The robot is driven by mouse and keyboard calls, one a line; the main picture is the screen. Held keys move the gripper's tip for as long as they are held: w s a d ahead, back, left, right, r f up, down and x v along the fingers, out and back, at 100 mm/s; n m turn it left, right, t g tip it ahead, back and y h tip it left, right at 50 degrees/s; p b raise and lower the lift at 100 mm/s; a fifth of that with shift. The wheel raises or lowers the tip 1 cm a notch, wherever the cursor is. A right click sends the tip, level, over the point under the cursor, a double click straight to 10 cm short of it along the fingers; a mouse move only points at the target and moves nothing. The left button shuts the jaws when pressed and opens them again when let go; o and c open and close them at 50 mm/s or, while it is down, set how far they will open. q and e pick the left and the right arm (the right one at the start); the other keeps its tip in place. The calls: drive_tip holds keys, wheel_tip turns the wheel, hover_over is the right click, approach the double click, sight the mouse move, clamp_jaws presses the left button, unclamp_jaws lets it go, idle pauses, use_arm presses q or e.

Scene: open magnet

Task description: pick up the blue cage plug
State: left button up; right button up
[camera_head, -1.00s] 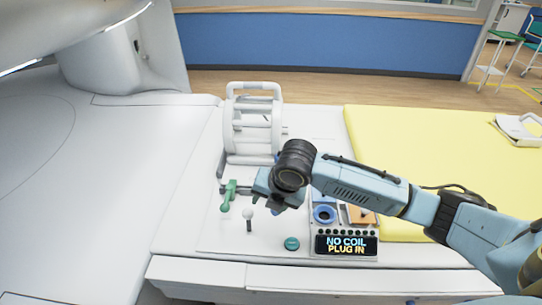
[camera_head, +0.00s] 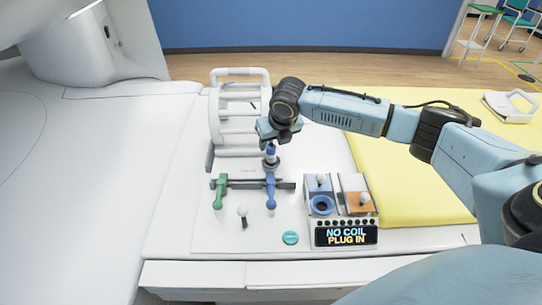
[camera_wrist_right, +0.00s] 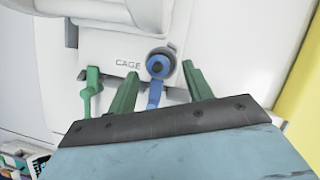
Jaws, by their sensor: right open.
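The blue cage plug (camera_head: 271,153) has a dark collar and stands at the front of the white cage coil (camera_head: 241,110). In the wrist view the plug (camera_wrist_right: 160,62) shows end-on, beside the word CAGE. My right gripper (camera_head: 270,141) is open, just above and behind the plug in the head view. In the wrist view its two green fingers (camera_wrist_right: 160,72) are apart, with the plug between their tips in the picture. I cannot tell whether they touch it. A blue lever (camera_head: 270,190) is just in front of the plug. My left gripper is out of view.
A green lever (camera_head: 220,190) stands left of the blue one. In front are a white knob (camera_head: 242,212) and a teal button (camera_head: 290,238). A socket box reading "NO COIL PLUG IN" (camera_head: 346,236) stands at right, before the yellow mat (camera_head: 425,160).

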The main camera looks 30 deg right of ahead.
sight(271, 154)
drive_tip(key=shift+x, duration=2.65)
drive_tip(key=shift+a, duration=0.1)
clamp_jaws()
